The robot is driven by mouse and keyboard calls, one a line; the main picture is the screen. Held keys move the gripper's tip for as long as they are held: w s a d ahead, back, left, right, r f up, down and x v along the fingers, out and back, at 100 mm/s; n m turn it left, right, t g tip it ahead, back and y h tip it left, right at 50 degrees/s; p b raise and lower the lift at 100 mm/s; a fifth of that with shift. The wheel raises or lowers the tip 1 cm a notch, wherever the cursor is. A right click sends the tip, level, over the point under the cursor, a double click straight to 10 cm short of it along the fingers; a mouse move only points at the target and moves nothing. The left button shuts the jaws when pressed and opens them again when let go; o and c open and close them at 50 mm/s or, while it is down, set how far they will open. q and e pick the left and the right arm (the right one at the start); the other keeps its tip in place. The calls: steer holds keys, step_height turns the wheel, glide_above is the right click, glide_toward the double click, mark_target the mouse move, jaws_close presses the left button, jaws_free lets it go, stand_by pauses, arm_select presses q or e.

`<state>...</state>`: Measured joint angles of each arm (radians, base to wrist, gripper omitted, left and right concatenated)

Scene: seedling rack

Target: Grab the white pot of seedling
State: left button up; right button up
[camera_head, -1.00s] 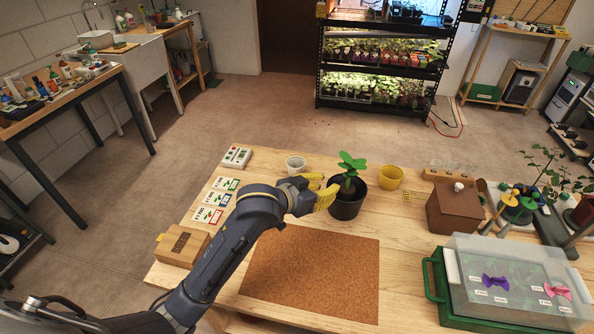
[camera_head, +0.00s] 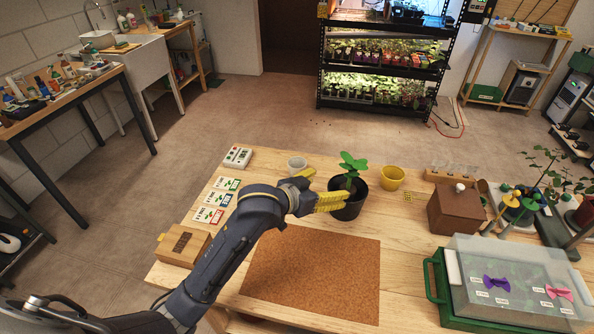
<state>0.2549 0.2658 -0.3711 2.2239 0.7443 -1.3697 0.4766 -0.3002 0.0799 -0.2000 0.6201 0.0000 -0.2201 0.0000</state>
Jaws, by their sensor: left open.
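A small white pot (camera_head: 297,164) stands near the far edge of the wooden table and looks empty from here. A leafy green seedling (camera_head: 351,166) grows in a black pot (camera_head: 350,208) to its right. My left gripper (camera_head: 329,186) has yellow fingers and is open, at the left side of the black pot. One finger overlaps the front left of the black pot; the other is behind, just below the white pot in the picture. Whether a finger touches either pot is unclear. My right gripper is not in view.
A yellow pot (camera_head: 391,178) stands right of the black pot. A brown cork mat (camera_head: 312,275) lies clear in front. A brown box (camera_head: 455,208) and a green-handled clear-lidded bin (camera_head: 512,285) stand to the right. Seed cards (camera_head: 218,199) lie left.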

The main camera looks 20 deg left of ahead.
arm_select(q)
steer(key=shift+o, duration=0.3)
steer(key=n+t+y, duration=0.2)
steer(key=n+y, duration=0.2)
steer(key=y, duration=0.1)
glide_toward(300, 160)
steer(key=shift+x, duration=3.4)
steer(key=shift+c, duration=0.3)
steer(key=c, duration=1.2)
